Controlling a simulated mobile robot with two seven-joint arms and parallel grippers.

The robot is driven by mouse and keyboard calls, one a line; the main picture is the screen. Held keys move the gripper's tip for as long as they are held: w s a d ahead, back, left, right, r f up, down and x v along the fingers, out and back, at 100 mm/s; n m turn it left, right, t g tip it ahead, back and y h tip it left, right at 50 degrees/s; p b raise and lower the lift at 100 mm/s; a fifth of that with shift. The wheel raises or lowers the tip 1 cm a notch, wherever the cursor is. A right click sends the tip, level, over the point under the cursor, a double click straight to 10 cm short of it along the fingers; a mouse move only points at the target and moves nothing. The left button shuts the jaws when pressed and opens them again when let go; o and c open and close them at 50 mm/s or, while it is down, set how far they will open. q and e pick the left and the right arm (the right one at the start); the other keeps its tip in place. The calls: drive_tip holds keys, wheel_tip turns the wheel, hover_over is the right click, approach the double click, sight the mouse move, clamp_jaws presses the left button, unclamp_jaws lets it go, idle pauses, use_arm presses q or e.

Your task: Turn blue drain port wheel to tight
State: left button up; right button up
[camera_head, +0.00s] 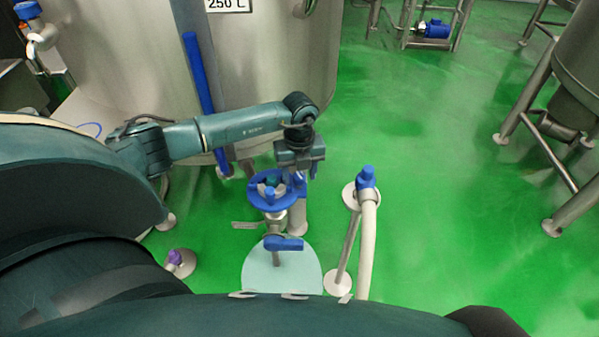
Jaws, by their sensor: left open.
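The blue drain port wheel (258,203) lies roughly level on a metal port below the large tank, near the middle of the head view. My left gripper (290,172) is over the far right part of the wheel, pointing down. It is open. I cannot tell whether its fingers touch the wheel, as the gripper body covers them and part of the rim. A blue lever handle (284,243) is on the pipe nearer to me, below the wheel. My right gripper is not in view.
A large steel tank (270,60) stands behind the wheel. A blue-capped post with a pale hose (369,230) is to the right. A purple-knobbed fitting (178,260) is at the lower left. Green floor (440,200) is open at the right, before a steel stand (560,160).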

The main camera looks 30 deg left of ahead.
use_arm(q)
drive_tip(key=c, duration=1)
